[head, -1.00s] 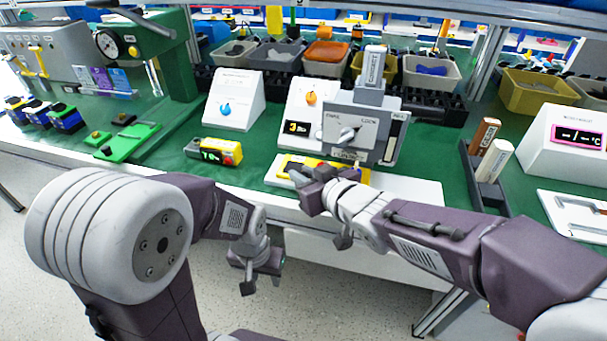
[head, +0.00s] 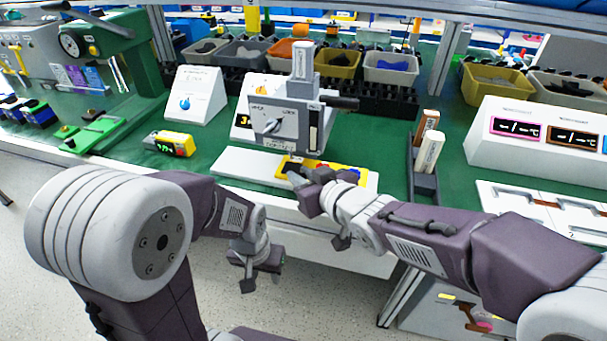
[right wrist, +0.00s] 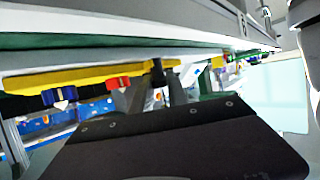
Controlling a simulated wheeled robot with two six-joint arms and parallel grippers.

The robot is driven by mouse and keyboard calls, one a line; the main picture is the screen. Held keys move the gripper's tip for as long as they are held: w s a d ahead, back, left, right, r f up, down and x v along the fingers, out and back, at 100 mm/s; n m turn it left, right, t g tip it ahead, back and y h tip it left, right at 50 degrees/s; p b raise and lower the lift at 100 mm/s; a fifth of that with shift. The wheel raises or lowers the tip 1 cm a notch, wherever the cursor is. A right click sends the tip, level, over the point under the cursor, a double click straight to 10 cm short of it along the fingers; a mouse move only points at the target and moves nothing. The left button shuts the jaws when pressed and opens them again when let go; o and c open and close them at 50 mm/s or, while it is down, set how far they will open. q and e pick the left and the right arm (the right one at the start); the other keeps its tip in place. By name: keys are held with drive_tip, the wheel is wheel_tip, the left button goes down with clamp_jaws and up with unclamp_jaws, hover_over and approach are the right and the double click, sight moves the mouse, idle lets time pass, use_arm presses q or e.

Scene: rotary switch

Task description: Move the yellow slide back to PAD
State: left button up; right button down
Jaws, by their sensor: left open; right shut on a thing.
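The yellow slide (head: 345,175) lies along the front of a long white base (head: 235,165), at the base's right part, below a grey rotary-switch block (head: 285,125) with a lever dial. My right gripper (head: 303,183) reaches the slide's front edge and is shut on it. In the right wrist view the slide shows as a yellow bar (right wrist: 85,76) with blue and red pieces along it, and the fingers (right wrist: 166,85) meet it at a dark part. Exactly what part they pinch is unclear. My left gripper (head: 260,268) is open and empty, low before the bench. I cannot read a PAD label.
A yellow-black meter (head: 170,143) and a white box with a blue knob (head: 193,97) stand to the left. A dark rack with upright blocks (head: 425,180) stands close right of the base. The left part of the base is bare.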

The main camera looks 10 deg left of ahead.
drive_tip(key=shift+d+f, duration=0.1)
drive_tip(key=shift+f, duration=0.05)
drive_tip(key=c, duration=1.6)
unclamp_jaws()
drive_tip(key=shift+c, duration=0.2)
drive_tip(key=o, duration=0.3)
drive_tip(key=shift+w+d, duration=0.1)
drive_tip(key=shift+d, duration=0.1)
drive_tip(key=shift+o, duration=0.2)
drive_tip(key=shift+a, duration=0.1)
drive_tip(key=p+v, duration=0.3)
drive_tip(key=v, duration=0.6)
drive_tip(key=shift+p, duration=0.4)
